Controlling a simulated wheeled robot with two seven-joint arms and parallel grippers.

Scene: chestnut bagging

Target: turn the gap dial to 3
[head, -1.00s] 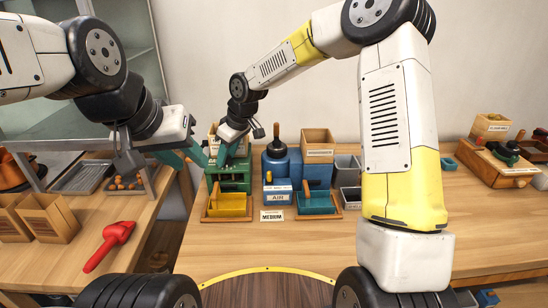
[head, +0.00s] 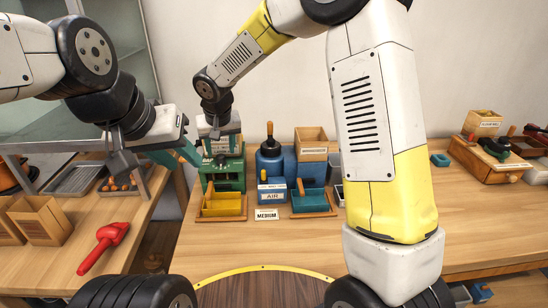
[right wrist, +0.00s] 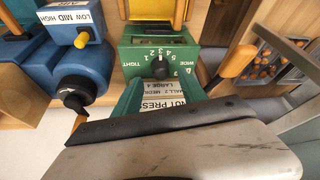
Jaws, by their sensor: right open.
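The gap dial (right wrist: 160,68) is a black knob on the front of a green machine (head: 223,172), with numbers around it between TIGHT and WIDE. I cannot clearly tell which number its mark points at. My right gripper (head: 219,136) is at the top of the green machine in the head view. In the right wrist view its teal fingers stand apart at either side below the dial, with the dial between or just beyond their tips and no visible grip on it. My left gripper (head: 179,156) is left of the machine, its teal fingers apart and empty.
A blue machine (head: 272,163) with an AIR label stands close right of the green one. Yellow (head: 222,204) and teal (head: 309,201) trays sit in front. A MEDIUM card (head: 266,214) lies between them. A red scoop (head: 103,247) lies on the left table. The front table is clear.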

